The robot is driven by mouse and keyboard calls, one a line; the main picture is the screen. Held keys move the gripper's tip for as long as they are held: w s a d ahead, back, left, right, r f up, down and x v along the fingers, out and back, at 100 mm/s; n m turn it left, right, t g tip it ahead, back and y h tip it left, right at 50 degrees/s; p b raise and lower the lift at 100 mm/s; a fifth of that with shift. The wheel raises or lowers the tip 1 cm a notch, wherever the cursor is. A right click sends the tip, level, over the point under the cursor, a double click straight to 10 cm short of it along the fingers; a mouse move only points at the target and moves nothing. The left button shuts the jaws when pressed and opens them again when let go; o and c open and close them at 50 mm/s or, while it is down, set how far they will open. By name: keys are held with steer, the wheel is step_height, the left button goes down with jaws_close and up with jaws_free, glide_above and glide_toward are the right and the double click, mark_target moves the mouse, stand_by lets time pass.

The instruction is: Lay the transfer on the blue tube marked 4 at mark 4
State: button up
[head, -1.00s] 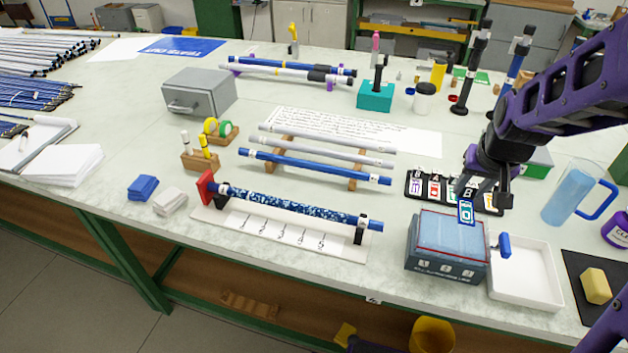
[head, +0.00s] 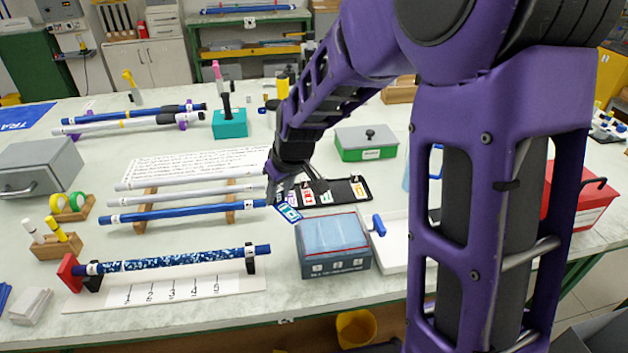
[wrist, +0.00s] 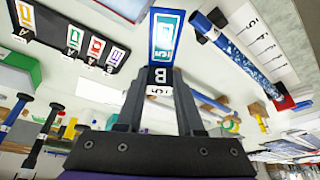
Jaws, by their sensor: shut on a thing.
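My gripper (head: 279,190) is shut on a blue-framed transfer (head: 289,212), held in the air just left of the blue box. In the wrist view the transfer (wrist: 165,38) sticks out beyond the fingertips, with a small strip marked B (wrist: 159,76) between them. A patterned blue tube (head: 180,261) lies in a holder with a red end stop, over a white board with a row of marks (head: 165,290); it also shows in the wrist view (wrist: 236,52). A plain blue tube (head: 185,213) lies on a wooden rack behind. The tube labels are too small to read.
The blue box (head: 335,262) with a clear top stands right of the marked board, beside a white tray (head: 393,262). A black tray of transfers (head: 355,189) lies behind the box. Wooden holders with pens and tape (head: 57,246) stand at left.

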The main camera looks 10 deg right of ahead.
steer(key=a+f+n+g+y, duration=0.2)
steer(key=a+n, duration=0.5)
steer(key=a, duration=0.7)
steer(key=n+g+p, duration=0.2)
steer(key=n, duration=0.3)
glide_above(168, 258)
steer(key=d, duration=0.1)
steer(key=shift+d+f+b, duration=0.2)
steer(key=shift+f+b, duration=1.95)
steer(key=shift+f, duration=0.45)
steer(key=shift+f+b, duration=0.45)
steer(key=shift+f, duration=0.2)
steer(key=shift+r, duration=0.15)
step_height(168, 258, up, 7)
steer(key=p, duration=0.4)
steer(key=shift+p, duration=0.4)
